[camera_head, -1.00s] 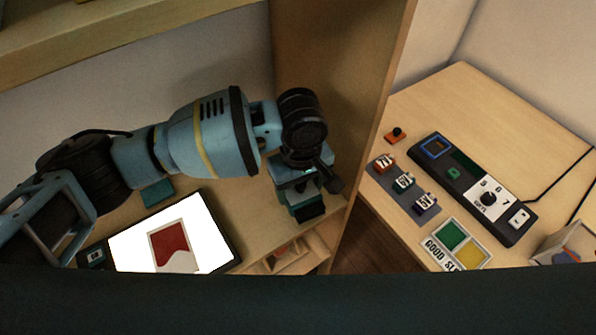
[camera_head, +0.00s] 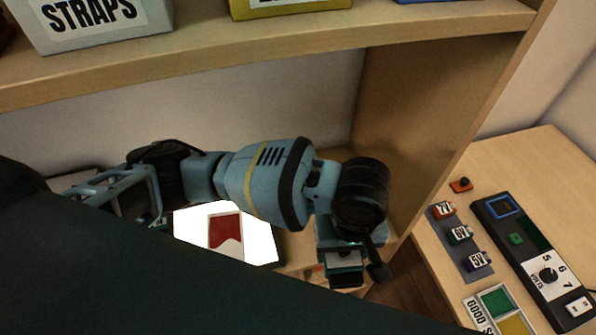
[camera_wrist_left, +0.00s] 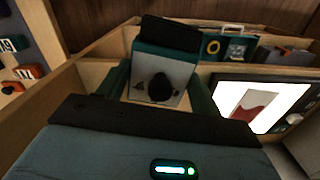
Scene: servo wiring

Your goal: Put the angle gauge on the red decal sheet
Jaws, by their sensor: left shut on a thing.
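The angle gauge (camera_wrist_left: 159,88), a teal block with a white face, a round black knob and a black end, sits between the fingers of my left gripper (camera_wrist_left: 160,72) in the left wrist view. The gripper is shut on it. In the head view my left gripper (camera_head: 346,246) holds the gauge (camera_head: 345,262) at the right side of the shelf bay. The red decal sheet (camera_head: 226,231), pale with a red shape, lies on a bright white panel to the left, apart from the gauge. It also shows in the wrist view (camera_wrist_left: 249,106). My right gripper is out of view.
The bright panel (camera_head: 262,240) has a dark frame. A wooden divider (camera_head: 420,130) stands right of my left gripper. Beyond it, a table holds small numbered blocks (camera_head: 460,235) and a black device (camera_head: 515,235). Labelled bins (camera_head: 95,25) stand on the shelf above.

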